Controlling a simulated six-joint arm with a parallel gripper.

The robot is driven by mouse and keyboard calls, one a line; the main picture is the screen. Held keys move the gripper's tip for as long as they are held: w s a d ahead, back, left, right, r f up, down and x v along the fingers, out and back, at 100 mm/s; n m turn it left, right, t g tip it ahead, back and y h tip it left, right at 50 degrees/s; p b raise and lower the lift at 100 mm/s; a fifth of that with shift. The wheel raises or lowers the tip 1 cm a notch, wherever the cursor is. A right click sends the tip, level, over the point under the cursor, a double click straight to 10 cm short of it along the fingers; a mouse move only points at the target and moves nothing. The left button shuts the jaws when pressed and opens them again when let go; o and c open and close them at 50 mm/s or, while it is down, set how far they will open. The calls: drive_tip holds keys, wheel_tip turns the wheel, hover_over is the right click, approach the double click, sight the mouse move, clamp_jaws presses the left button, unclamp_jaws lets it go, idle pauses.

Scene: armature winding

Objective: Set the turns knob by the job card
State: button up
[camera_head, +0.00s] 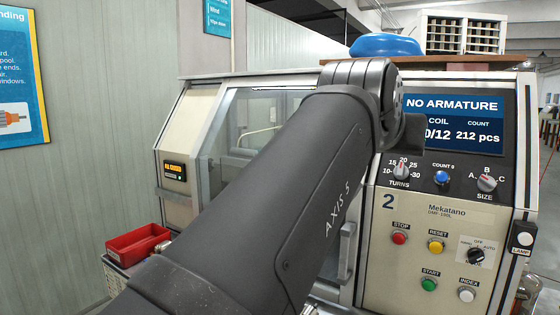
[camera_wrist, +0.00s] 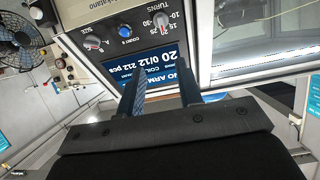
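The turns knob (camera_head: 402,172) is on the upper panel of the machine, among marks from 10 to 30. Its pointer appears to be near 20. It also shows in the wrist view, upside down at the top (camera_wrist: 161,18). My gripper (camera_wrist: 160,86) is open and empty, its two fingers apart in front of the machine's screen. The fingers do not touch the knob. In the head view my arm hides most of the gripper. The screen (camera_head: 455,121) reads NO ARMATURE and 212 pcs; the wrist view shows 20 and 0/12. I cannot make out a job card.
The blue count button (camera_head: 441,178) and the size knob (camera_head: 487,184) are right of the turns knob. Below are the stop (camera_head: 400,238), reset (camera_head: 436,246), start (camera_head: 429,285) and index (camera_head: 466,295) buttons. A red bin (camera_head: 138,242) stands at left.

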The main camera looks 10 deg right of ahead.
sight(401, 166)
drive_tip(key=x, duration=1.7)
drive_tip(key=shift+w+a+f, duration=0.15)
drive_tip(key=shift+w+a, duration=0.05)
drive_tip(key=shift+w, duration=0.1)
drive_tip(key=c, duration=0.6)
